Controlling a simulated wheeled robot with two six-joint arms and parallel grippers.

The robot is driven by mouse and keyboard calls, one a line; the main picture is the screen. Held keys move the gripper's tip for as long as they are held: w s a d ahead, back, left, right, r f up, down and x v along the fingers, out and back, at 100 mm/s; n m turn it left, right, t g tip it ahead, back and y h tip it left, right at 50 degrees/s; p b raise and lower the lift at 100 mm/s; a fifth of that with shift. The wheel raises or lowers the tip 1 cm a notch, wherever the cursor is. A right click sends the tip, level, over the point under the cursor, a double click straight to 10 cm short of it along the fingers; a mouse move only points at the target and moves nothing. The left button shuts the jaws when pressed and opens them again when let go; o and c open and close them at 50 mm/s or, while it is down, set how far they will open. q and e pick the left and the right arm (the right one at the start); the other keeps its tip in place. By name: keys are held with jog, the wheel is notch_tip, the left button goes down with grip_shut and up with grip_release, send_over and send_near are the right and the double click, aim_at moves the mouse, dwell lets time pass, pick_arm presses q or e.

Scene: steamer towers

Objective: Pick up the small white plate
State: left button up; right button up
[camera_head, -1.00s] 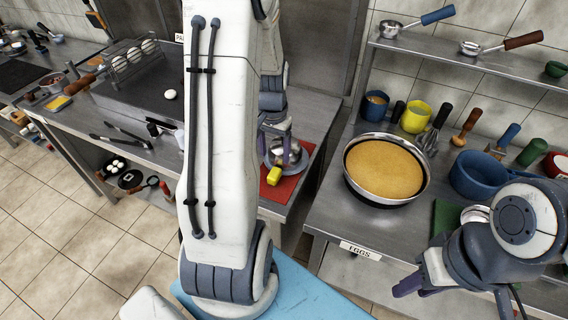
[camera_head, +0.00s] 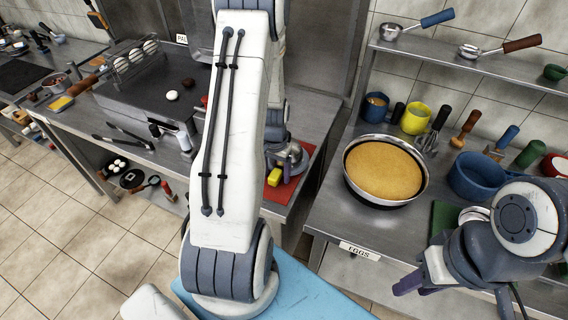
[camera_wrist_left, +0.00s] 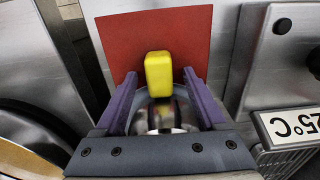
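My left gripper (camera_head: 288,157) is over the red mat (camera_head: 287,191), partly hidden by my own arm. In the left wrist view its purple fingers (camera_wrist_left: 160,86) are spread apart. Between and below them are a yellow block (camera_wrist_left: 158,75) and a shiny round metal piece (camera_wrist_left: 165,117). A pale round rim (camera_wrist_left: 141,125) shows around the metal piece; it may be the small white plate, but I cannot tell for sure. The fingers are not seen closed on anything. My right gripper (camera_head: 422,283) hangs at the lower right, and its finger gap is unclear.
A griddle (camera_head: 140,90) with a white round item (camera_head: 172,96) stands left of the mat. At right, a large pan (camera_head: 385,168) with a golden-brown filling sits on the metal counter, with blue pots (camera_head: 475,176) beyond. A temperature sign (camera_wrist_left: 288,126) is near the left gripper.

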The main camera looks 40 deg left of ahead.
pick_arm(q)
grip_shut()
jog(key=shift+r, duration=0.15)
jog(key=shift+r+b, duration=0.35)
jog(key=shift+r, duration=1.6)
jog(key=s+d+r+b, duration=0.1)
jog(key=s+d+r, duration=0.2)
jog(key=d+r, duration=0.4)
jog(key=d, duration=0.4)
jog(key=shift+s, duration=0.25)
jog(key=c, duration=0.9)
grip_release()
jog(key=shift+c, duration=0.2)
grip_shut()
